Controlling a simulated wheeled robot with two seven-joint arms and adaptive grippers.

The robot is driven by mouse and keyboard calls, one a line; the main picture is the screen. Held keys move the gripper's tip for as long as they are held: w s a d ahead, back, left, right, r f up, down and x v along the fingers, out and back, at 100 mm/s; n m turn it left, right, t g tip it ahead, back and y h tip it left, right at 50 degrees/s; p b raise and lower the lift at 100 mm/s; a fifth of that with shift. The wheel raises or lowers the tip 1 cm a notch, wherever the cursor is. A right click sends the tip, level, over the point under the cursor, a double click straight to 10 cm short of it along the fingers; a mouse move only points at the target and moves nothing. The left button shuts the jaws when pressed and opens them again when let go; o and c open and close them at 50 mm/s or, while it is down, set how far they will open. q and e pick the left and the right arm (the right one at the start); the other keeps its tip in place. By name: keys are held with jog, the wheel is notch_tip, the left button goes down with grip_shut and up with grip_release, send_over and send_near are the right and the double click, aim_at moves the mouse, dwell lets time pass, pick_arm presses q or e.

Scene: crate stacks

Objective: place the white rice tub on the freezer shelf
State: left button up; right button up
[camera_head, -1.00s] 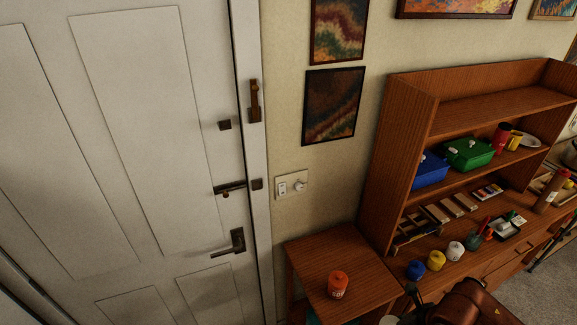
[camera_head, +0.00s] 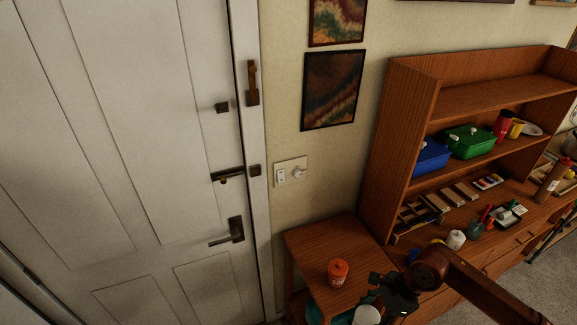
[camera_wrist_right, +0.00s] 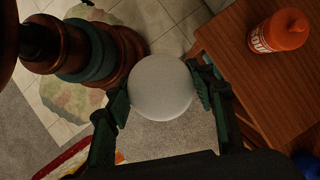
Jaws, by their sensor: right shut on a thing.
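The white rice tub (camera_wrist_right: 161,87) sits between the fingers of my right gripper (camera_wrist_right: 160,90) in the right wrist view. Its round white top faces the camera, and both fingers touch its sides. The tub is partly cut off by the frame there. I cannot make out a freezer shelf in either view. My left gripper is not in view.
An orange bottle (camera_head: 338,271) stands on the small wooden table (camera_head: 310,240), close to my right gripper; it also shows in the wrist view (camera_wrist_right: 279,33). A wooden hutch (camera_head: 400,110) with boxes, cups and paint jars stands at right. A white door (camera_head: 120,130) fills the left.

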jog(key=n, duration=0.2)
jog(key=a+n+g+b, duration=0.1)
jog(key=n, duration=0.1)
jog(key=shift+w+a+g, duration=0.1)
jog(key=shift+w+g, duration=0.2)
jog(key=shift+w, duration=0.1)
jog(key=n, duration=0.1)
jog(key=n+g+h+b, duration=0.1)
jog(key=n, duration=0.1)
jog(key=w+n, duration=0.1)
jog(key=n, duration=0.1)
jog(key=shift+a+r+g+h+b, duration=0.25)
jog(key=shift+r+g+h+b, duration=0.05)
jog(key=shift+b, duration=0.1)
jog(key=w+r+n+g+h+b, duration=0.1)
jog(key=w+r+n+h+b, duration=0.25)
jog(key=n, duration=0.55)
jog(key=shift+y, duration=0.25)
jog(key=x, duration=0.5)
jog(key=d+x, duration=0.1)
jog(key=x, duration=0.2)
jog(key=shift+w+f, duration=0.2)
jog(key=shift+f, duration=0.25)
jog(key=shift+s+a+f, duration=0.1)
jog(key=shift+s+f, duration=0.05)
jog(key=shift+f, duration=0.2)
